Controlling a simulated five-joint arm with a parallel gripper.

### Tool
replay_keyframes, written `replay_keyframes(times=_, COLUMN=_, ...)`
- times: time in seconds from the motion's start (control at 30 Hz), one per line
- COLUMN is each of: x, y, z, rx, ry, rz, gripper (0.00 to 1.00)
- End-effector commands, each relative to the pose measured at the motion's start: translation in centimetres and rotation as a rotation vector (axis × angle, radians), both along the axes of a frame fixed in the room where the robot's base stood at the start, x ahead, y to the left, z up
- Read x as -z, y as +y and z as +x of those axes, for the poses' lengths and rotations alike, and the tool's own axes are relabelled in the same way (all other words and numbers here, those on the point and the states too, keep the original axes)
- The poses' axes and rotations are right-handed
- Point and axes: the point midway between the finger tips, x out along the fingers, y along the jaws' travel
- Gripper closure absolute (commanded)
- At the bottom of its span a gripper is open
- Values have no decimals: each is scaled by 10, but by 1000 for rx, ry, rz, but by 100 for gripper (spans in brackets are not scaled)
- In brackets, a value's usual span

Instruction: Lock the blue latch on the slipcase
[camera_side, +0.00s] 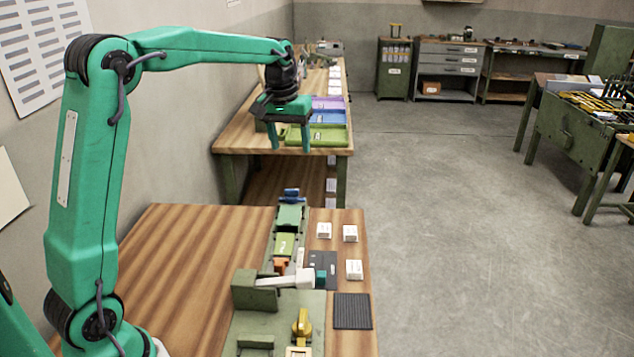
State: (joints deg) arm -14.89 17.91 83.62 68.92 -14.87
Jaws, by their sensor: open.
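A small blue part (291,193), which looks like the blue latch, is at the far end of the green fixture on the near wooden table. Directly in front of it is a green block (289,216), possibly the slipcase; I cannot tell its parts or whether the latch is locked. My gripper (290,140) is open and empty, its fingers pointing down. In the picture it is above the blue part, well apart from it, with the far bench's trays behind it.
A white lever (291,281), an orange piece (281,265) and a yellow knob (302,323) are nearer on the fixture. Small white blocks (354,269) and a dark ribbed pad (352,311) lie to its right. The near table (180,245) is bare at left.

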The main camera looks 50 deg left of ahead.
Motion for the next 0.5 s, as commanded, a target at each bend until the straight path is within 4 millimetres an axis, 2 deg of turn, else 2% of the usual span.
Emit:
replay_keyframes(times=0.2, x=32, y=33, z=34, rx=-83, ry=51, rz=-20, gripper=40)
replay_keyframes(times=0.5, x=83, y=78, z=66, rx=-194, ry=115, rz=-48, gripper=40)
